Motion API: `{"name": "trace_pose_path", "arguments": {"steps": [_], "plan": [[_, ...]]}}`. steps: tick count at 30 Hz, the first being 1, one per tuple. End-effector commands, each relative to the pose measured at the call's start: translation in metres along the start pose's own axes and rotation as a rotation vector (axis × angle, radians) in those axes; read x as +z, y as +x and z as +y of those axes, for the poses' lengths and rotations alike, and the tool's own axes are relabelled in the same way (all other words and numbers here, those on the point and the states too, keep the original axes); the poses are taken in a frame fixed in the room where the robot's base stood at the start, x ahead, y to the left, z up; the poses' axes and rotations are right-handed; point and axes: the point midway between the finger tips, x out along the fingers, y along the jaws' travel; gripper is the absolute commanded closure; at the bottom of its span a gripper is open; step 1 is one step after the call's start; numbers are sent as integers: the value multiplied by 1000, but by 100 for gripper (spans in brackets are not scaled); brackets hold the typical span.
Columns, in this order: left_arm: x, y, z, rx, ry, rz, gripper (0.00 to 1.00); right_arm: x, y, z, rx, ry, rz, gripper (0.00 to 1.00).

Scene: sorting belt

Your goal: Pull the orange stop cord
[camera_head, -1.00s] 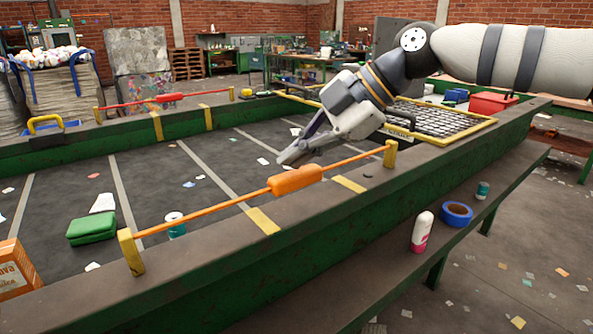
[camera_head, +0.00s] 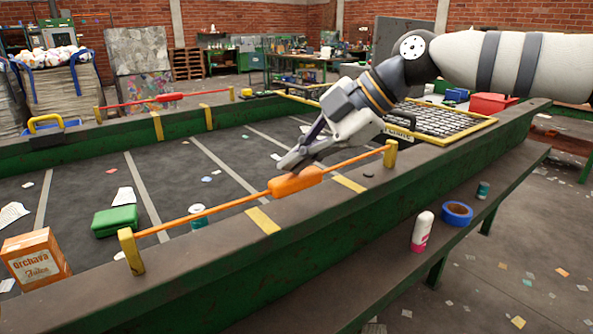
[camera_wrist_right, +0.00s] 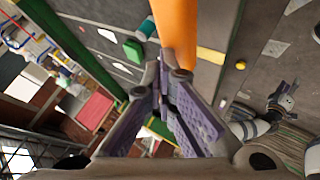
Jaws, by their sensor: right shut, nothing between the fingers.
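The orange stop cord (camera_head: 215,210) runs above the belt's near edge between two yellow posts, with a thick orange handle (camera_head: 296,183) at its middle. My right gripper (camera_head: 284,165) is shut and empty, its fingertips just behind and above the handle's left half. In the right wrist view the handle (camera_wrist_right: 176,35) lies right beyond the fingertips (camera_wrist_right: 168,75). I cannot tell whether they touch it. What looks like my left gripper (camera_wrist_right: 284,97) shows small at the right of the wrist view; its jaws are too small to read.
The dark belt carries a green box (camera_head: 115,220), an orange-white carton (camera_head: 36,258), a can (camera_head: 198,216) and paper scraps. A bottle (camera_head: 422,232) and blue tape roll (camera_head: 457,213) stand on the near ledge.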

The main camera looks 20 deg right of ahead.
Motion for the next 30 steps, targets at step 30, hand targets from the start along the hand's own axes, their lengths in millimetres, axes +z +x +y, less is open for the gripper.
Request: {"name": "trace_pose_path", "arguments": {"steps": [30], "plan": [[0, 0, 0, 0, 0, -2, 60, 7, 10, -7, -3, 2, -1, 100]]}}
